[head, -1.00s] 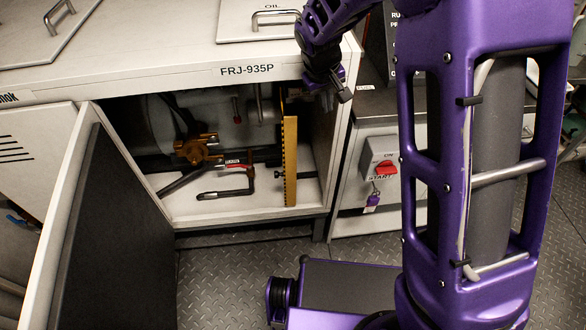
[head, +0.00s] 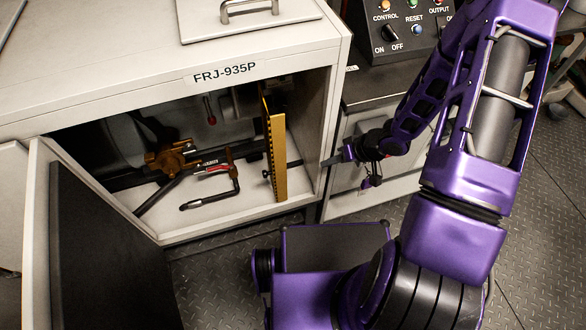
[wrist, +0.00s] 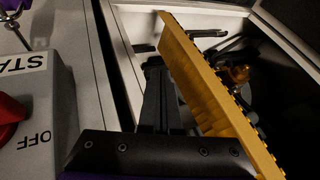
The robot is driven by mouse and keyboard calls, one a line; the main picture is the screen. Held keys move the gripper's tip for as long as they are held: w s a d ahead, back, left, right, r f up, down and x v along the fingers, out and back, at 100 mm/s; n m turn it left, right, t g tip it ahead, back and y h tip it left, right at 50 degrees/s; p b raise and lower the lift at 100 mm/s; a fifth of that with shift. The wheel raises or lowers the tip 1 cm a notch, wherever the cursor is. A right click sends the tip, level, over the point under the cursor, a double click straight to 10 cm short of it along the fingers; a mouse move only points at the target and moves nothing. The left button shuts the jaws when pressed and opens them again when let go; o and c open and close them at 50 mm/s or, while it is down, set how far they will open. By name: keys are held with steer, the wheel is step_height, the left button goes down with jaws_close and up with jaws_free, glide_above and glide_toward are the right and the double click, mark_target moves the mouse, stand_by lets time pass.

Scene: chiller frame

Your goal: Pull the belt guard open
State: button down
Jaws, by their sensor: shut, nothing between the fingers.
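The belt guard, a yellow upright panel with a notched edge (head: 275,155), stands inside the open cabinet near its right side. In the head view it is seen nearly edge-on. It also shows in the wrist view as a long slanted yellow plate (wrist: 212,95), just right of my fingers. My gripper (head: 332,161) is at the cabinet's right front edge, pointing left towards the guard. In the wrist view my dark fingers (wrist: 155,85) are together and empty, left of the plate. Whether they touch it, I cannot tell.
The cabinet's right frame (head: 330,120) is close to my gripper. A brass-coloured fitting (head: 170,158) and a black-handled tool (head: 215,195) lie inside the cabinet. The open door (head: 100,240) stands at left. A red switch (wrist: 10,118) is near my wrist.

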mark_target(286, 178)
steer(key=w+a+f+b, duration=0.1)
steer(key=a+f+b, duration=0.3)
steer(key=a+f, duration=0.4)
steer(key=shift+w+a, duration=0.35)
steer(key=shift+a, duration=0.35)
steer(key=shift+s+a, duration=0.5)
steer(key=shift+a, duration=0.2)
steer(key=shift+s+a, duration=0.3)
steer(key=shift+a, duration=0.25)
steer(key=shift+s+a, duration=0.25)
steer(key=shift+a, duration=0.3)
steer(key=shift+d, duration=0.1)
